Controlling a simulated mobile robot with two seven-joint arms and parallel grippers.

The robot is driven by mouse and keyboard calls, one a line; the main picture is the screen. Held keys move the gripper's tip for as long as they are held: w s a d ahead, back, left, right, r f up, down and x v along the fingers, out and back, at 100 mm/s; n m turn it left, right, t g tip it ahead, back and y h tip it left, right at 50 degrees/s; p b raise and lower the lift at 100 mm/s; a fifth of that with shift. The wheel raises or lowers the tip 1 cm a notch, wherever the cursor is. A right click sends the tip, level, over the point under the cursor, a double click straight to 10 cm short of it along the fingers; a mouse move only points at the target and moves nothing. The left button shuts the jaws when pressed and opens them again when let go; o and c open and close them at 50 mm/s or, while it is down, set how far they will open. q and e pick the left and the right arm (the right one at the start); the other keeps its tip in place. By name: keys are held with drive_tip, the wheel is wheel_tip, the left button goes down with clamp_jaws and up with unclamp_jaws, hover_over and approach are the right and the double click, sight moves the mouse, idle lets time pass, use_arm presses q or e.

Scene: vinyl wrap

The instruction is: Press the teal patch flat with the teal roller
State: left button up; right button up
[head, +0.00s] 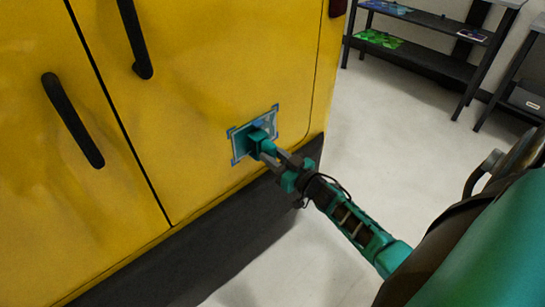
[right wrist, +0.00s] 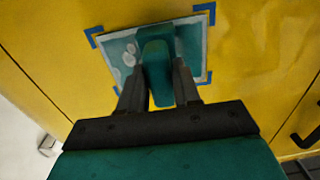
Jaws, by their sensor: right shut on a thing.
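The teal patch (head: 240,148) is on the lower part of a yellow panel, framed by blue corner marks. In the right wrist view the patch (right wrist: 193,43) shows pale blotches on its left part (right wrist: 124,62). My right gripper (head: 272,156) is shut on the teal roller (head: 258,140), which is in front of the patch. The roller (right wrist: 156,62) also stands between the fingers in the right wrist view and hides the patch's middle. I cannot tell whether it touches the patch. My left gripper is not in view.
The yellow vehicle side (head: 190,110) has black handles (head: 73,120) to the left and a dark lower skirt (head: 220,240). Dark shelves (head: 425,55) stand at the back right. The pale floor (head: 390,130) between is clear.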

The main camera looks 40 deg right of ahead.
drive_tip(key=shift+w+d, duration=0.15)
drive_tip(key=shift+d, duration=0.95)
drive_tip(key=shift+d, duration=0.15)
drive_tip(key=shift+w+d+b, duration=0.1)
drive_tip(key=shift+d+b, duration=0.35)
drive_tip(key=shift+d, duration=0.5)
drive_tip(key=shift+d, duration=0.1)
drive_tip(key=shift+w+d+b, duration=0.1)
drive_tip(key=shift+d+b, duration=0.2)
drive_tip(key=shift+d, duration=0.7)
drive_tip(key=shift+d, duration=0.1)
drive_tip(key=shift+w+d+b, duration=0.1)
drive_tip(key=shift+d+b, duration=0.25)
drive_tip(key=shift+d, duration=0.5)
